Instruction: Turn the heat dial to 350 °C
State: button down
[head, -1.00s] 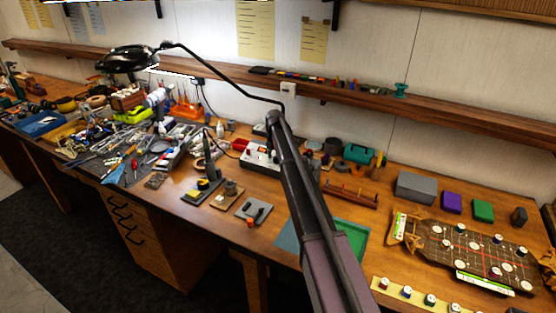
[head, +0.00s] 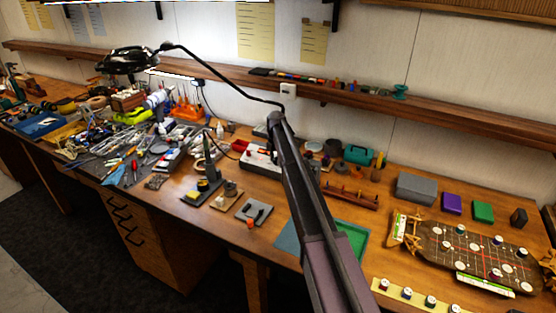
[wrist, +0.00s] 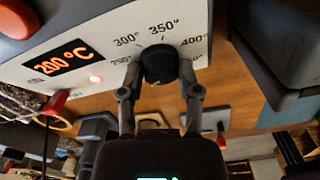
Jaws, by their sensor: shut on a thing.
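The heat dial (wrist: 160,64) is a black round knob on the pale front panel (wrist: 90,30) of the heating station. My gripper (wrist: 160,74) is shut on the dial, one finger on each side of it. Printed marks around the dial include 300°, 350° and 400°. The dial's pointer cannot be made out. The orange display (wrist: 64,57) appears to read 200 °C, and a small red light (wrist: 96,78) glows beside it. In the head view the station (head: 258,162) is partly behind my arm, which hides the dial and the gripper.
A dark grey box (wrist: 282,45) stands close on the right in the wrist view. Crowded tools cover the bench's left side in the head view. A wooden rack (head: 350,195) is right of my arm.

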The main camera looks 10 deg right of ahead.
jog(key=m, duration=0.2)
jog(key=m+t+y, duration=0.1)
jog(key=m, duration=0.3)
jog(key=shift+s+f+t, duration=0.1)
jog(key=shift+s+t, duration=0.3)
jog(key=shift+w+m+t+y+b, duration=0.15)
jog(key=shift+m+t+b, duration=0.3)
jog(key=shift+m, duration=0.75)
jog(key=shift+s+m+t+y+b, duration=0.1)
jog(key=shift+m+t+y+b, duration=0.15)
jog(key=shift+m+t, duration=0.65)
jog(key=shift+w+m+g, duration=0.1)
jog(key=shift+m+g, duration=0.25)
jog(key=shift+m, duration=0.05)
jog(key=shift+c, duration=1.5)
grip_release()
jog(key=shift+w, duration=0.1)
jog(key=shift+r+p, duration=0.35)
